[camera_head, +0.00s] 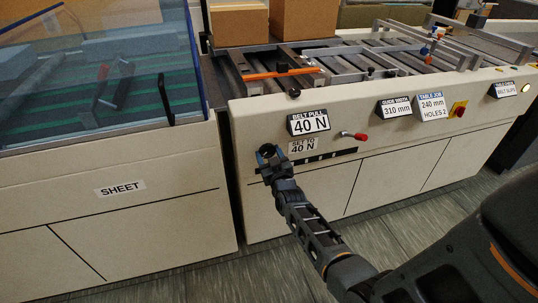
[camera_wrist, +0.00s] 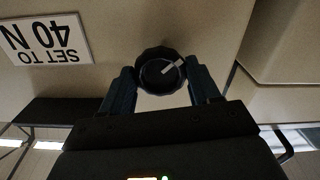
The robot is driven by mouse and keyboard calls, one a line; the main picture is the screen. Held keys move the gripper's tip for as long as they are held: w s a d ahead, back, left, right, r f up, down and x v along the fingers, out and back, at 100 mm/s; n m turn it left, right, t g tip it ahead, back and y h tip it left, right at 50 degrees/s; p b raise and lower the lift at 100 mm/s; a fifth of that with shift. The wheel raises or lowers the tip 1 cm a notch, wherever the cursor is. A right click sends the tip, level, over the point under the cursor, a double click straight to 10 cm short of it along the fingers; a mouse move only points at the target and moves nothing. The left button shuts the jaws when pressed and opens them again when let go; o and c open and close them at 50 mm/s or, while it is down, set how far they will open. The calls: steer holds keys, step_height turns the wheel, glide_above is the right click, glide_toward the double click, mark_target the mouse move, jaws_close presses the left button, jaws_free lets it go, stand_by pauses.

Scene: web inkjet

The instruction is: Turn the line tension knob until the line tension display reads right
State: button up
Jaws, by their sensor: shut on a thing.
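The display, labelled BELT PULL (camera_head: 309,122), reads 40 N on the cream machine front. Below it a plate (camera_head: 303,145) reads SET TO 40 N; this plate shows upside down in the wrist view (camera_wrist: 45,38). The dark round knob (camera_wrist: 161,70) has a pale pointer mark, slanting up to the right in the wrist view. My gripper (camera_wrist: 160,78) is shut on the knob, one finger on each side. In the head view my gripper (camera_head: 267,158) is at the panel left of the SET TO plate and largely hides the knob.
A red-tipped lever (camera_head: 354,136) sticks out right of the plate. Further right are a GUIDE WIDTH display (camera_head: 397,107) at 310 mm, a TABLE JOB sign (camera_head: 432,105) and a red knob on yellow (camera_head: 457,109). A glass-covered unit marked SHEET (camera_head: 121,188) stands left.

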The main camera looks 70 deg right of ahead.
steer(key=o, duration=1.1)
steer(key=shift+c, duration=0.2)
steer(key=v, duration=0.7)
steer(key=shift+s+a, duration=0.25)
steer(key=shift+a, duration=0.05)
